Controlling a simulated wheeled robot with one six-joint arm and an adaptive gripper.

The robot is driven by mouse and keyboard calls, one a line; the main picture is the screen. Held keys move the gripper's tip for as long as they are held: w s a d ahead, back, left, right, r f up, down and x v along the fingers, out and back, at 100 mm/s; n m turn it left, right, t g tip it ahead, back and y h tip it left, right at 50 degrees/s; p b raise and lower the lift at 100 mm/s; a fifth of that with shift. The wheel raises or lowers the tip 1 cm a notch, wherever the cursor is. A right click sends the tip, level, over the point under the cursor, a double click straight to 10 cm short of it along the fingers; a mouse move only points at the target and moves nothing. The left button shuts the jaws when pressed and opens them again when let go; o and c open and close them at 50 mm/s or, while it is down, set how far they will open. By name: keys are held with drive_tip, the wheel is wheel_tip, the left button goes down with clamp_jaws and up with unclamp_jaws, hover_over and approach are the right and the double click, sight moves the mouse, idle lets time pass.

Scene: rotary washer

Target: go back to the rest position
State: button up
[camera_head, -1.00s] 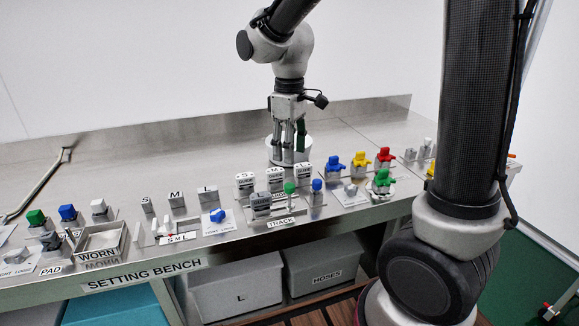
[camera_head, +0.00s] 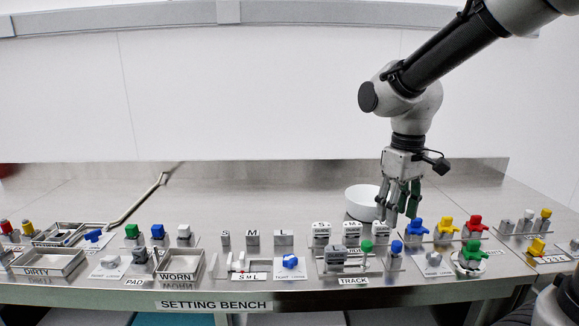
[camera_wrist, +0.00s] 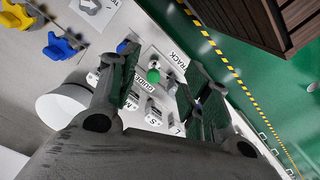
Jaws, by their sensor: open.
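My gripper (camera_head: 402,200) hangs pointing down above the right half of the setting bench (camera_head: 262,192). Its fingers are apart and nothing is between them. A white round bowl-like part (camera_head: 362,203) stands on the bench just behind and left of the fingers. In the wrist view my gripper (camera_wrist: 158,95) is open over the track area, with a green knob (camera_wrist: 153,75) showing between the fingers and the white round part (camera_wrist: 72,108) to the left. The rest position itself is not marked in any view.
The track fixture (camera_head: 345,265) with lettered blocks lies in front of the fingers. Blue (camera_head: 418,228), yellow (camera_head: 445,226) and red (camera_head: 474,224) valve-like parts stand to the right. Dirty (camera_head: 48,264) and worn (camera_head: 180,264) trays are at left. The rear bench is mostly clear.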

drive_tip(key=s+d+r+m+t, duration=0.2)
drive_tip(key=s+d, duration=0.3)
drive_tip(key=s, duration=0.1)
drive_tip(key=s+d+r+m+t, duration=0.2)
drive_tip(key=s+d+r+m, duration=0.1)
drive_tip(key=s+d, duration=0.3)
drive_tip(key=shift+s+d+r+m, duration=0.25)
drive_tip(key=shift+s+r+m, duration=0.05)
drive_tip(key=shift+s, duration=0.5)
